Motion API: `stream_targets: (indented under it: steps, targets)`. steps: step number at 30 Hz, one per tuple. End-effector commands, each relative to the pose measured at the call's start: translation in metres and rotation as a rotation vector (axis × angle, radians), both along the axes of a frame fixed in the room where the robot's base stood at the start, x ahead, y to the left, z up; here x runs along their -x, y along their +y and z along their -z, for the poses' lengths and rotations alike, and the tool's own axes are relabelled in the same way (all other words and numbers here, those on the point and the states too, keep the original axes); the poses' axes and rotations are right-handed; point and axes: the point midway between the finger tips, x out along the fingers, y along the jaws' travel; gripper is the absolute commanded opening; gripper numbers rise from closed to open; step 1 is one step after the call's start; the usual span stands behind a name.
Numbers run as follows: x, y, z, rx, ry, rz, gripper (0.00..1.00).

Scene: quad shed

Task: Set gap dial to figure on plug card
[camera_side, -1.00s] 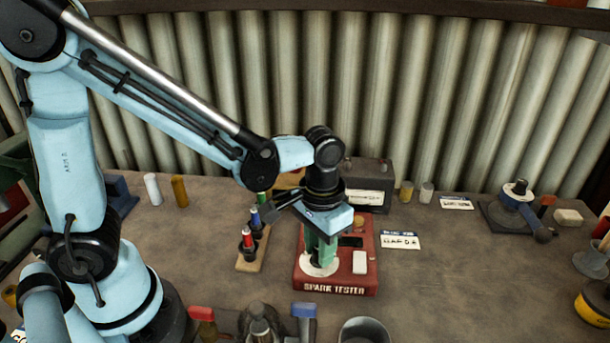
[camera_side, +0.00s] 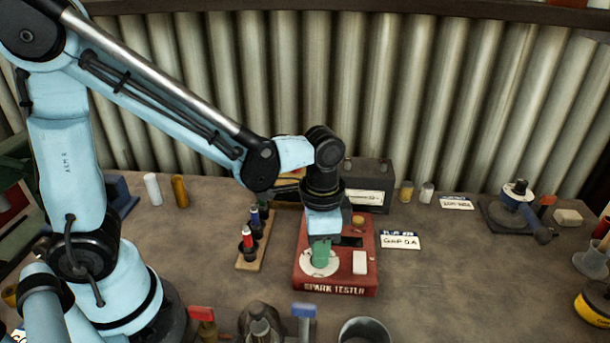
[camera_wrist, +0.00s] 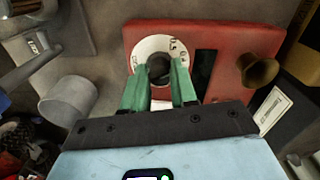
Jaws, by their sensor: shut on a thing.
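The red spark tester (camera_side: 334,286) stands on the bench, and its red top fills much of the wrist view (camera_wrist: 225,33). Its white gap dial (camera_side: 312,271) is at the front left of the top. In the wrist view the dial (camera_wrist: 146,48) shows small blurred figures around a dark knob (camera_wrist: 159,68). My gripper's green fingers (camera_side: 321,254) point down over the dial. In the wrist view my gripper (camera_wrist: 160,72) is shut on the knob, a finger on each side. The plug card (camera_side: 400,241) lies right of the tester and reads "GAP 0." with an unclear last digit.
A rack of plugs (camera_side: 247,258) stands close left of the tester. A dark battery (camera_side: 368,185) is behind it. A grey cup (camera_side: 364,330) and red- and blue-topped tools are in front.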

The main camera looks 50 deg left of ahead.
Motion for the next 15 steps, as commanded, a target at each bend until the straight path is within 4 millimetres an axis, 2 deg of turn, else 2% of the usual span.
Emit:
stream_targets:
  steps: [15]
  targets:
    - [-0.0008,-0.0002,-0.0005,0.0,-0.001,0.101,0.0]
